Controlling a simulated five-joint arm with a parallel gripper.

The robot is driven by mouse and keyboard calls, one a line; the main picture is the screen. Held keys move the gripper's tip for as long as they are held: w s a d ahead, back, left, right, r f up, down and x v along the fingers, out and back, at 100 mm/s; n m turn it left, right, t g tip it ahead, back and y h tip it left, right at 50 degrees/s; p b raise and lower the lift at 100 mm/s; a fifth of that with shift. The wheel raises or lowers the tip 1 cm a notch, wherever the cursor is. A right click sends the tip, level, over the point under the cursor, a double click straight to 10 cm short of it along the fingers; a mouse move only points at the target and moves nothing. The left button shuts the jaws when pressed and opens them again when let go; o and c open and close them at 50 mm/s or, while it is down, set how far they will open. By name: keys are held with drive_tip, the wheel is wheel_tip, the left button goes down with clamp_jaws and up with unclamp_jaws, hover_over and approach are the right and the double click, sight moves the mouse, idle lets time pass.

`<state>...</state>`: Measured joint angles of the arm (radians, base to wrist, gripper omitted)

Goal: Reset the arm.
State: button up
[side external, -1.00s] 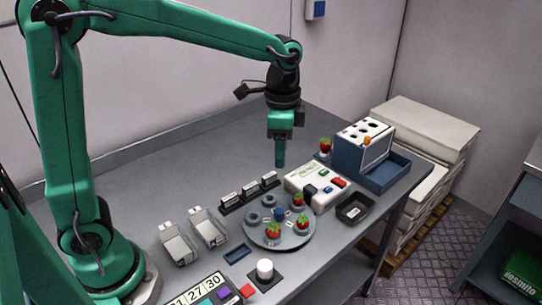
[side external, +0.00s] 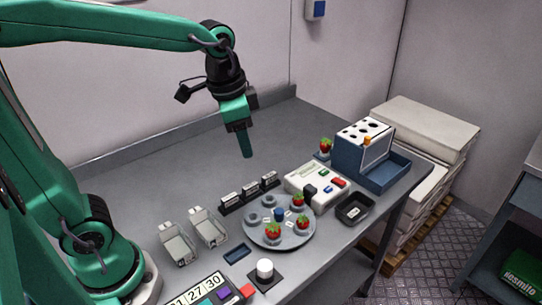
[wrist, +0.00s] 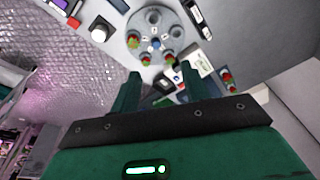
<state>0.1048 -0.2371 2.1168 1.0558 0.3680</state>
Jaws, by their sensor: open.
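My gripper (side external: 246,154) hangs in the air above the back part of the grey table, left of the racks and apart from everything. In the wrist view my gripper (wrist: 158,78) shows two green fingers spread apart with nothing between them. A round grey carousel (side external: 279,239) holds several strawberries, one of them a strawberry (side external: 273,231) at its front. The carousel also shows in the wrist view (wrist: 137,20). Another strawberry (side external: 326,146) sits on a small stand at the back right.
A blue and white rack box (side external: 360,153) stands at the right, beside a white button panel (side external: 315,186) and a black tray (side external: 355,209). The table's back left is clear.

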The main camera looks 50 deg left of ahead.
drive_tip(key=s+a+n+t, duration=0.3)
drive_tip(key=s+n, duration=0.2)
drive_tip(key=s, duration=0.4)
drive_tip(key=shift+s+a+f, duration=0.2)
drive_tip(key=shift+s+f, duration=0.1)
drive_tip(key=shift+s, duration=0.05)
